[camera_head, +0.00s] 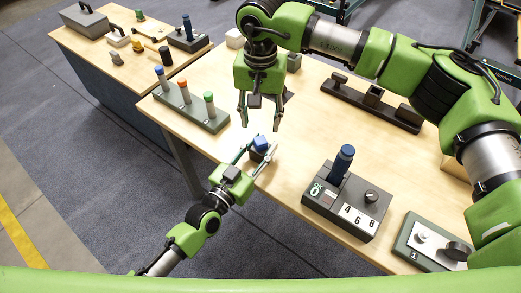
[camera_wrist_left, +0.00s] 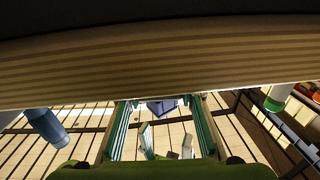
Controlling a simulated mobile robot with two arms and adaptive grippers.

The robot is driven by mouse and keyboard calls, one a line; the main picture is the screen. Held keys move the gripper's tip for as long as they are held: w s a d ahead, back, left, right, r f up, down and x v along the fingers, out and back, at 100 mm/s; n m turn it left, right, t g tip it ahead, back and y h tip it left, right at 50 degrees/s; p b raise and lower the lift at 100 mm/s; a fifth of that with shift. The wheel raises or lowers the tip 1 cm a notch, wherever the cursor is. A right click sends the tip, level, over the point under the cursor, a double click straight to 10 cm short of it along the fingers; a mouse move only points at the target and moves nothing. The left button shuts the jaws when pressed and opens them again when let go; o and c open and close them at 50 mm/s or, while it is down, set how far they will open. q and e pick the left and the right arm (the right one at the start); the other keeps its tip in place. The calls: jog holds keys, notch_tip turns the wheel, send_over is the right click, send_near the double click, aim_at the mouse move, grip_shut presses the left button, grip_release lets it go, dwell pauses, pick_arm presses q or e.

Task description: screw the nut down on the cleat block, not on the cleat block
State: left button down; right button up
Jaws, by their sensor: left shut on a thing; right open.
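My left gripper (camera_head: 261,153) is at the near edge of the table, its fingers closed around a small blue piece (camera_head: 261,142) with a dark part beneath it. The piece also shows between the fingers in the left wrist view (camera_wrist_left: 162,107). Whether this piece is the nut I cannot tell. My right gripper (camera_head: 260,116) hangs above and slightly behind it, fingers apart and pointing down, with nothing between them. A long dark block with upright parts (camera_head: 370,105) lies at the back right; I cannot tell whether it is the cleat block.
A rack with blue, orange and green-topped cylinders (camera_head: 190,112) stands left of my grippers. A grey box with a blue handle and number tiles (camera_head: 345,205) stands at right. A panel with a knob (camera_head: 430,245) is nearer. A second table (camera_head: 90,45) holds several items.

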aim_at(260, 140)
jog(key=n, duration=1.3)
jog(key=shift+f, duration=0.1)
jog(key=shift+f, duration=3.9)
jog(key=c, duration=1.1)
jog(key=shift+m, duration=1.6)
jog(key=shift+c, duration=0.2)
jog(key=o, duration=1.2)
